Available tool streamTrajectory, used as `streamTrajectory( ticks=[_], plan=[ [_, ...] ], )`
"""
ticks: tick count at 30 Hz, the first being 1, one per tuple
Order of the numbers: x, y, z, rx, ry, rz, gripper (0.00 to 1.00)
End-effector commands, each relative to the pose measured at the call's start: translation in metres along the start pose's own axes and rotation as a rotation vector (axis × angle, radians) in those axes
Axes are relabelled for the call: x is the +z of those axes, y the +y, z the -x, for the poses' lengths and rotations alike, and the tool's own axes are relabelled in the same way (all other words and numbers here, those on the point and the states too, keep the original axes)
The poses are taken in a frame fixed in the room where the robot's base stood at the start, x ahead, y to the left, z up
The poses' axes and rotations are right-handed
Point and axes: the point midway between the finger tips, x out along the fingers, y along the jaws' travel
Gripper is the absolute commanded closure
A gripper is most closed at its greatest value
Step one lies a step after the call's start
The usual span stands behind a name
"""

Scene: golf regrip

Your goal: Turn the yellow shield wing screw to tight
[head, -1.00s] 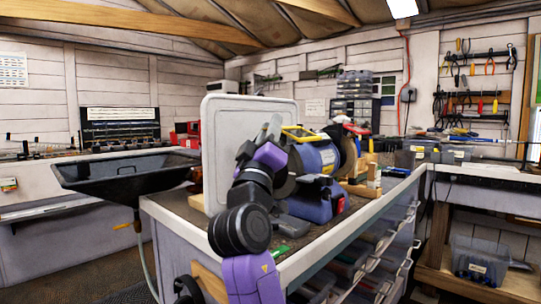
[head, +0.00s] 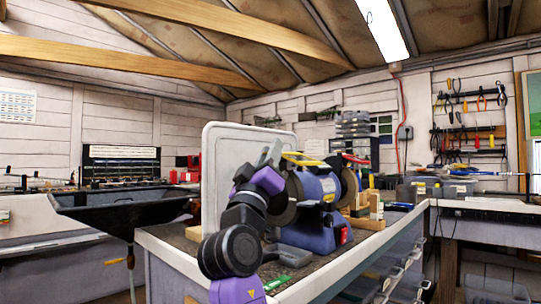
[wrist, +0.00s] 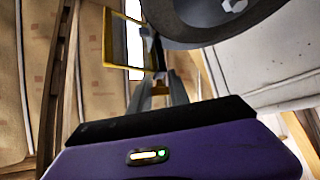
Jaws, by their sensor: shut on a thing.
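The blue bench grinder (head: 318,200) stands on the workbench, with its yellow-framed shield (head: 304,159) on top. In the wrist view the yellow shield frame (wrist: 108,42) is at upper left, and the round grey wheel guard (wrist: 205,20) is above the fingers. My gripper (head: 271,152) is at the shield's left side in the head view. In the wrist view my gripper (wrist: 155,72) is shut on a small dark part beside the shield frame, which I take as the wing screw. The fingers mostly hide it, so its turn and tightness cannot be seen.
A pale upright panel (head: 225,160) stands close behind my arm. Wooden blocks (head: 370,212) sit right of the grinder. A green item (head: 293,282) lies near the workbench's front edge (head: 345,262). A black trough (head: 120,208) is at left.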

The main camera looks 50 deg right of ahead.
Motion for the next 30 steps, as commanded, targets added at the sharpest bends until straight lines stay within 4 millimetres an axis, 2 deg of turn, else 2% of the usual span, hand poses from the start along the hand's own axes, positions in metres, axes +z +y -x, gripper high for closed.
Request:
streamTrajectory(
  ticks=[1,2,3,14,17,24,30],
  plan=[
    [-0.001,-0.001,0.000,-0.002,0.002,-0.001,1.00],
    [-0.001,-0.001,0.000,-0.002,0.002,-0.001,0.74],
    [-0.001,-0.001,0.000,-0.001,0.002,-0.001,0.68],
    [0.000,-0.001,0.003,-0.002,0.001,0.000,0.68],
    [0.000,-0.001,0.013,-0.002,0.001,0.000,0.68],
    [-0.001,-0.001,0.053,-0.003,0.002,-0.001,0.68],
    [0.000,-0.001,0.074,-0.002,0.002,0.000,0.68]
  ],
)
